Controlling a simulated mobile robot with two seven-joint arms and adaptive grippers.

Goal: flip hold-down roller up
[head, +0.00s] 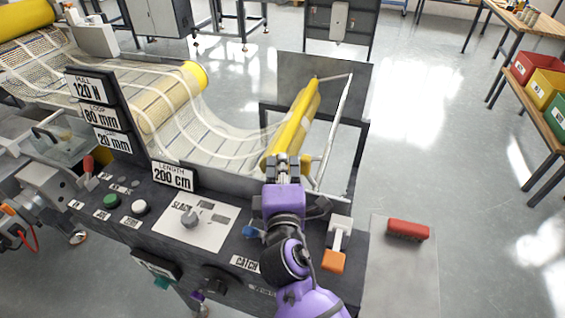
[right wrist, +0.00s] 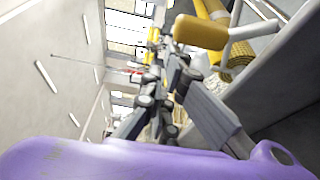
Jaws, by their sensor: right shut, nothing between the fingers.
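The yellow roller (head: 298,122) lies slanted at the right end of the mesh (head: 190,135), beside a pale metal bar frame (head: 335,130). I take it for the hold-down roller. My right gripper (head: 288,160) is shut and empty at the roller's near end; I cannot tell whether it touches. The gripper hides part of that end. In the right wrist view, the closed fingers (right wrist: 165,75) are just left of and below a yellow cylinder (right wrist: 200,32) on a pale rod.
An orange-tipped lever (head: 334,261) and a red block (head: 408,229) are to the right. Open floor lies beyond the frame; colored bins stand far right.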

